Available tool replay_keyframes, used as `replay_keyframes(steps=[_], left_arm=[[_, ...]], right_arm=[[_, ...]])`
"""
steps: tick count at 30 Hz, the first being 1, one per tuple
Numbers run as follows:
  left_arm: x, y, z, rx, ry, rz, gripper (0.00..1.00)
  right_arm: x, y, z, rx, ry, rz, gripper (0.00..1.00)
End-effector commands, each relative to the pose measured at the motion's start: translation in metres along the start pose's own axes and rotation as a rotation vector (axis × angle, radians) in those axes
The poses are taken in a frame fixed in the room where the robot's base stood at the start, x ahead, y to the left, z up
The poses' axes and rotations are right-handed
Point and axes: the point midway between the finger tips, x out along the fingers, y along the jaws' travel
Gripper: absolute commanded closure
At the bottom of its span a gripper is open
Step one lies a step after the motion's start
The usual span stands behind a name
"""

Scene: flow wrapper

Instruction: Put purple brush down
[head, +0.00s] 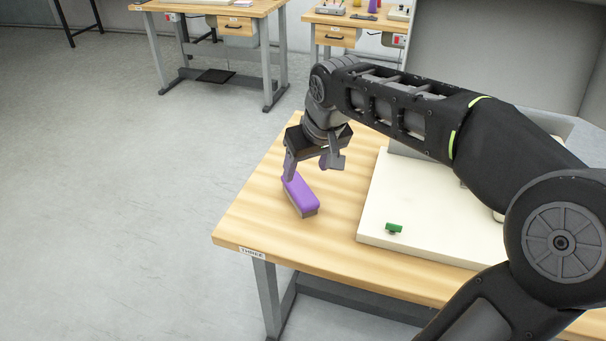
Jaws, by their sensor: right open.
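The purple brush (299,194) rests on the wooden table (252,213), near its left edge. Its top is purple and its lower part is brownish. My right gripper (313,168) is just above and behind the far end of the brush, pointing down. Its fingers are apart, one close to the brush's far end and one to the right of it. Whether the left finger touches the brush cannot be told. My left gripper is not in view.
A cream board (376,218) lies on the table to the right of the brush, with a small green piece (394,228) on it. A grey panel (490,50) stands behind. Other workbenches (225,12) are at the back. The floor on the left is clear.

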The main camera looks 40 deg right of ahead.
Motion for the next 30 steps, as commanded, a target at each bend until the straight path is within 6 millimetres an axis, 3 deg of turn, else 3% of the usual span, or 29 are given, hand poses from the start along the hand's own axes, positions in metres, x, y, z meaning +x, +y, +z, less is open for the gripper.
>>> replay_keyframes(steps=[5, 30], left_arm=[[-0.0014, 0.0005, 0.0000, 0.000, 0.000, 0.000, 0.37], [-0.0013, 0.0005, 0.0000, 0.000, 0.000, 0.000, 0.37]], right_arm=[[-0.0113, -0.0004, 0.0003, -0.001, 0.000, -0.001, 0.37], [-0.0110, -0.0002, 0.0004, 0.000, -0.001, 0.000, 0.37]])
